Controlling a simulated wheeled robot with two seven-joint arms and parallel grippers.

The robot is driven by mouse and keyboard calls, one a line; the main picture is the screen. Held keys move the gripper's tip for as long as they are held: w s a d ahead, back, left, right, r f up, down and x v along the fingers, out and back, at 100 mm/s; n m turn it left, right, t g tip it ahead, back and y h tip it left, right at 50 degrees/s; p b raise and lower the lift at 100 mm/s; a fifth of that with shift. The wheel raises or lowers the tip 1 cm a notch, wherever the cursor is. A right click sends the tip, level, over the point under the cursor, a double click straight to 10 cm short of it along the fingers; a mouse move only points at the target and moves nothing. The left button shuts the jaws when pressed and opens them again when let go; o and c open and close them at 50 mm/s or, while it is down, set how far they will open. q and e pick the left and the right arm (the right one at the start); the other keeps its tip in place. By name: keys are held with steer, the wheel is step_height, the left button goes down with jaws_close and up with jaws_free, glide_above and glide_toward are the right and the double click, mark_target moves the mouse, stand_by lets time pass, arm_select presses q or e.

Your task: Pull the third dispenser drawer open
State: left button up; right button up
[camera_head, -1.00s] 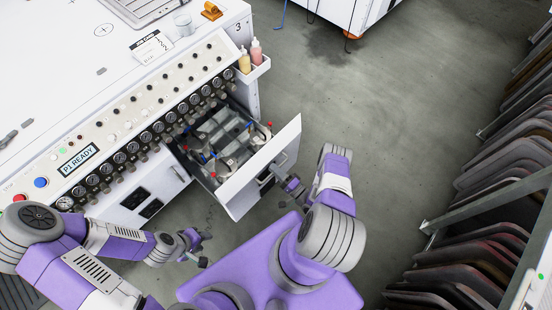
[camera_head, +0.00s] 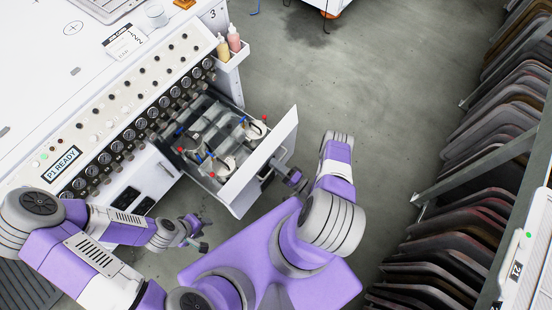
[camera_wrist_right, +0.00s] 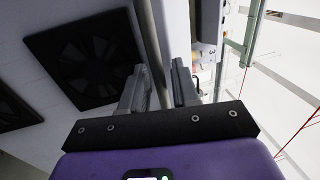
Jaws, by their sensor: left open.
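The dispenser drawer (camera_head: 262,163) stands pulled out of the white gantry cabinet, its white front panel facing my base. Inside lie several nozzle-like parts with red and blue ends (camera_head: 222,150). My right gripper (camera_head: 277,168) is at the handle on the drawer's outer face; the handle is partly hidden by my wrist in the head view. My left gripper (camera_head: 200,238) is open and empty, low in front of the cabinet, left of the drawer.
The cabinet's panel carries a row of gauges (camera_head: 141,124) and a display (camera_head: 62,164). Two bottles (camera_head: 229,43) sit in a side holder. A rack of dark boards (camera_head: 470,215) stands at the right. The grey floor between is clear.

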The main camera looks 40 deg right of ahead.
steer(key=v, duration=0.7)
steer(key=shift+s, duration=0.25)
steer(key=shift+d+f, duration=0.1)
steer(key=shift+d, duration=0.05)
stand_by(0.4)
